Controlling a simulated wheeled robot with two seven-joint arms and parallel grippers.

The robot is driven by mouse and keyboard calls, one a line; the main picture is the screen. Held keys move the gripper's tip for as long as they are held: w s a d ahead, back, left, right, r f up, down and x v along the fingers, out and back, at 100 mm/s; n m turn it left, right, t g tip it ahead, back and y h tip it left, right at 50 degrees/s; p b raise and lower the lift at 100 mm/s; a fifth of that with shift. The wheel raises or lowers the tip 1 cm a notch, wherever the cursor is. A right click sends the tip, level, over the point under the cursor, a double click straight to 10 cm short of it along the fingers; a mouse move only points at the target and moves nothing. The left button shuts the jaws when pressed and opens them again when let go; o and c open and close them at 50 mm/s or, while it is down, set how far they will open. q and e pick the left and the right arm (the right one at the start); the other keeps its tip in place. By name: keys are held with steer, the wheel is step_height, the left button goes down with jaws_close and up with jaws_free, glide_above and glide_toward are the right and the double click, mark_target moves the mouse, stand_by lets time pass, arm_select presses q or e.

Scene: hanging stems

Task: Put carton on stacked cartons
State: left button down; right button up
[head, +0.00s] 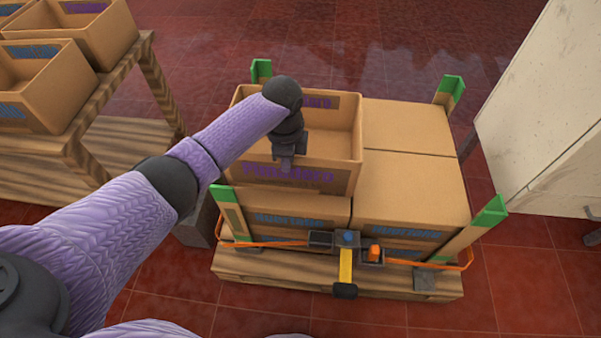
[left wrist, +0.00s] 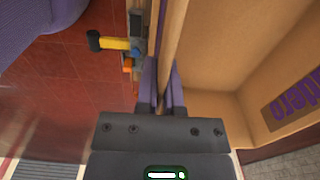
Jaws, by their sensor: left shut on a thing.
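An open-topped cardboard carton (head: 335,135) with purple lettering sits over the left side of the stacked cartons (head: 410,190) in the head view. Its front wall is towards me. My left gripper (head: 287,162) is shut on that front wall, with one finger inside and one outside. In the left wrist view the gripper (left wrist: 162,95) pinches the wall edge, and the carton's inside (left wrist: 215,80) shows to the right. Whether the carton's underside rests fully on the cartons below is hidden. My right gripper is not in view.
The stack stands on a wooden pallet (head: 300,275) with green-topped corner posts (head: 490,212) and an orange strap with a yellow-handled tensioner (head: 346,268) in front. A wooden rack (head: 100,130) with open cartons (head: 45,85) is at left. A pale cabinet (head: 545,110) is at right.

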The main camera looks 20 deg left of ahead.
mark_target(288, 190)
arm_select(q)
step_height(288, 190, down, 7)
steer(key=b, duration=0.3)
steer(key=shift+f+b, duration=0.2)
steer(key=shift+b, duration=0.2)
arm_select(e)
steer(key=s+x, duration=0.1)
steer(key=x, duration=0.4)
arm_select(q)
steer(key=shift+r, duration=0.3)
steer(key=shift+f, duration=0.15)
steer(key=c, duration=0.8)
jaws_free()
steer(key=shift+o, duration=0.2)
step_height(288, 190, up, 12)
steer(key=p, duration=0.7)
steer(key=shift+p, duration=0.35)
steer(key=shift+r, duration=0.2)
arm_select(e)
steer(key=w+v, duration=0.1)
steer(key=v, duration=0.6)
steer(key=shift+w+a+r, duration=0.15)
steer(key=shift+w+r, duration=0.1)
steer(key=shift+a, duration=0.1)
